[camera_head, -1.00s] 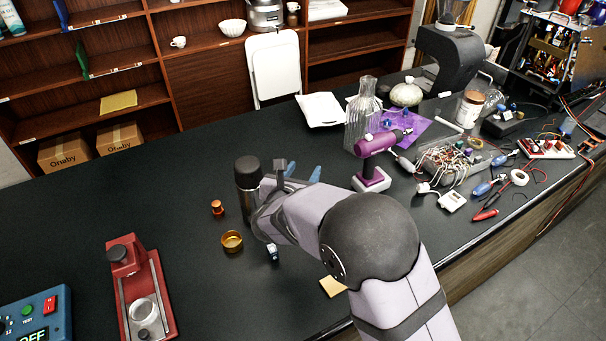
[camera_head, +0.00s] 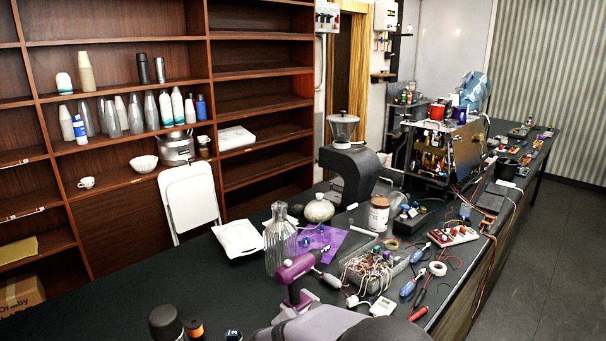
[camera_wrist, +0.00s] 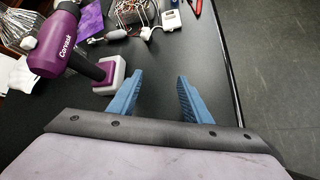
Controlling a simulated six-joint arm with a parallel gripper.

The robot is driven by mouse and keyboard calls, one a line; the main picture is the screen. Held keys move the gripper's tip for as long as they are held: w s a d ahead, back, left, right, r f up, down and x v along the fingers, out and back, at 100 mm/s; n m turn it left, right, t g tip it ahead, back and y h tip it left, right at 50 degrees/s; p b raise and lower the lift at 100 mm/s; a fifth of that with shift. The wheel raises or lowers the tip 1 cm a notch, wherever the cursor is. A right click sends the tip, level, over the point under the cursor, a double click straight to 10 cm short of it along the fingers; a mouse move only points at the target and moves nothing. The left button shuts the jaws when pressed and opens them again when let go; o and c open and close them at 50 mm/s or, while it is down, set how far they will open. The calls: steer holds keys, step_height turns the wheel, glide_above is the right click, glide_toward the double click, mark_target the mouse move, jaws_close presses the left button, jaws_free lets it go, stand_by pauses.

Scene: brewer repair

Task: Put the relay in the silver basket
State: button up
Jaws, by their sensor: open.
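My gripper (camera_wrist: 160,82) shows in the wrist view with its two blue fingers apart and nothing between them, over bare black counter. In the head view the arm's body at the bottom edge hides the fingers. A grey, silvery container full of tangled wires (camera_head: 372,272) stands on the counter right of the purple drill; it may be the silver basket. Part of it shows at the top of the wrist view (camera_wrist: 133,14). A small dark piece with a blue top (camera_head: 233,335) is cut off at the head view's bottom edge; I cannot tell if it is the relay.
The purple drill (camera_wrist: 62,42) stands upright left of my fingers. A glass bottle (camera_head: 279,243), jar (camera_head: 379,214), white adapter (camera_head: 383,307), screwdriver (camera_head: 411,287) and tape roll (camera_head: 437,268) crowd the counter. The counter's edge and floor lie to the right.

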steer(key=s+d+f+m+g, duration=0.3)
steer(key=s+d+m+g, duration=0.2)
steer(key=s+d+m, duration=0.6)
steer(key=s+f+m+g+y, duration=0.1)
steer(key=s+m+g+y, duration=0.2)
steer(key=s+m, duration=1)
steer(key=shift+s+a+f+y, duration=0.2)
steer(key=shift+s+y, duration=0.25)
steer(key=shift+y, duration=0.65)
